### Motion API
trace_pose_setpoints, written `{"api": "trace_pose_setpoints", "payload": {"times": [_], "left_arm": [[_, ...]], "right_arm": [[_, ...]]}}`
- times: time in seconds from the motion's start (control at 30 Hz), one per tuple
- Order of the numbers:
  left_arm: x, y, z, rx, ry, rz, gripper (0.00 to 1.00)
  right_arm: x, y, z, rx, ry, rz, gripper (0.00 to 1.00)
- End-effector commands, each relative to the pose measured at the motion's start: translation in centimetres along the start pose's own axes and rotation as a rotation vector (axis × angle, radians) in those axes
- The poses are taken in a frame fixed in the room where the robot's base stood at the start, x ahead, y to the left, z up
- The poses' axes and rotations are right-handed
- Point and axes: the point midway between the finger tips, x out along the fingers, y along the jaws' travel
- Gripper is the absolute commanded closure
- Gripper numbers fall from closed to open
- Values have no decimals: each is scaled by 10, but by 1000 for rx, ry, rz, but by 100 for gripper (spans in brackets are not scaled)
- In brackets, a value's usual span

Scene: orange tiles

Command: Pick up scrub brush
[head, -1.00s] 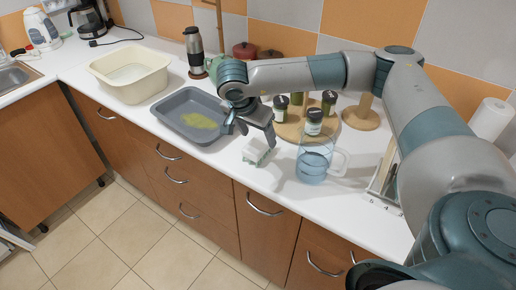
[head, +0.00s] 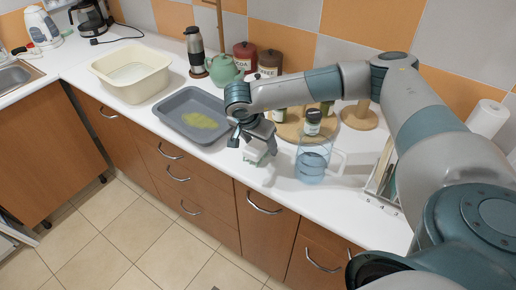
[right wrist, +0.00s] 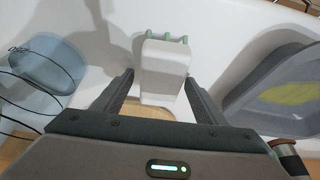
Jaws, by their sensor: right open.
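The scrub brush (head: 260,154) is a small white block with green bristles, lying on the white counter near its front edge. My right gripper (head: 254,138) is just above it, pointing down, and partly hides it. In the right wrist view, the brush (right wrist: 163,72) lies between the two fingers of my open right gripper (right wrist: 160,84), with white counter visible on both sides of it. I cannot tell whether a finger touches it. My left gripper is not in view.
A clear pitcher (head: 313,160) with bluish contents stands right of the brush. A grey pan (head: 168,111) with a yellow-green patch lies to the left, beside a cream basin (head: 103,66). A wooden round board (head: 288,131) with jars is behind. Some counter between pan and pitcher is free.

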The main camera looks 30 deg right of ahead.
Motion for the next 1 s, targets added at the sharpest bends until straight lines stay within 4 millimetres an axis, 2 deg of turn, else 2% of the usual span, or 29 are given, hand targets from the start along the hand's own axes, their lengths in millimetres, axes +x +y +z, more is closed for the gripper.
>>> {"api": "trace_pose_setpoints", "payload": {"times": [0.07,0.2,0.27,0.67,0.87,1.0], "left_arm": [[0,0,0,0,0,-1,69],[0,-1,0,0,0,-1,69],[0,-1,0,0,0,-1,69],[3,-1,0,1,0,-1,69],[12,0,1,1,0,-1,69],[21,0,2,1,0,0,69]], "right_arm": [[0,0,0,0,0,0,34],[0,0,0,0,0,0,68],[0,0,0,0,0,0,80],[-4,-1,-2,1,1,-1,80],[-23,-1,-10,1,1,-3,80],[-44,-1,-19,3,1,-5,80]]}}
